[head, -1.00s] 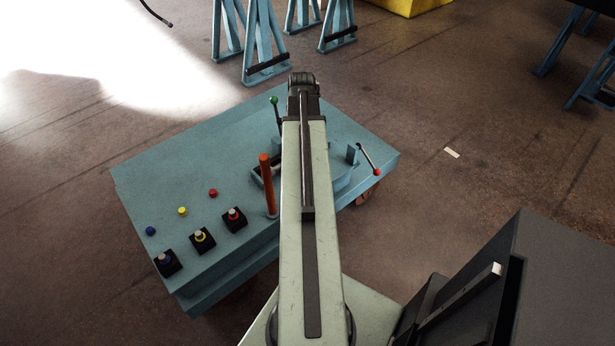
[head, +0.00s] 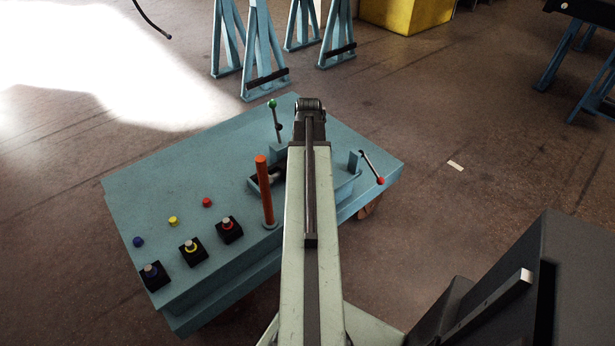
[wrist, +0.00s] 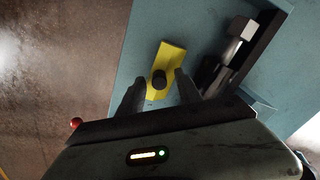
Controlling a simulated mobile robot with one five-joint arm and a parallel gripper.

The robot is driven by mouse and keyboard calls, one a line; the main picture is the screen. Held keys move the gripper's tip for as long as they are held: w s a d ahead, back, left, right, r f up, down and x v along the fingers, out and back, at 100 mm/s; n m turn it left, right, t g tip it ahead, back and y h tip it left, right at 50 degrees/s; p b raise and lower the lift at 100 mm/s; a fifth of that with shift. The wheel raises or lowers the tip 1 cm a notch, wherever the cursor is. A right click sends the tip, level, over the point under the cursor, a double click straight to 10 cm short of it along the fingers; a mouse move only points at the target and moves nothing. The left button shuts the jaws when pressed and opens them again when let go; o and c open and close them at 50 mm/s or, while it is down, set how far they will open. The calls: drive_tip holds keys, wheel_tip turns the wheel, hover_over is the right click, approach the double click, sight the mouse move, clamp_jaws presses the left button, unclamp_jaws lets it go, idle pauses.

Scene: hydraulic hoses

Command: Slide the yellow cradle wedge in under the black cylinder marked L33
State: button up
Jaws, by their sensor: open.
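The yellow cradle wedge (wrist: 171,58) lies on the blue cart top in the wrist view, with a round black knob (wrist: 158,79) on it. My gripper (wrist: 159,80) is open, its two dark fingers spread to either side of the wedge's knob end; I cannot tell whether they touch it. A dark cylinder (wrist: 222,68) with a pale end block lies right of the wedge in a trough. No L33 marking is readable. In the head view my arm hides the wedge and my fingers.
The blue cart (head: 160,195) carries an orange post (head: 265,190), a green-knobbed lever (head: 275,115), a red-knobbed lever (head: 372,168) and several coloured buttons and fittings at its left. Blue stands (head: 262,55) are behind. Floor to the right is open, with a dark cabinet (head: 570,290) nearer.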

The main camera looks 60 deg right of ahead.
drive_tip(key=shift+r, duration=0.1)
clamp_jaws()
idle(1.2)
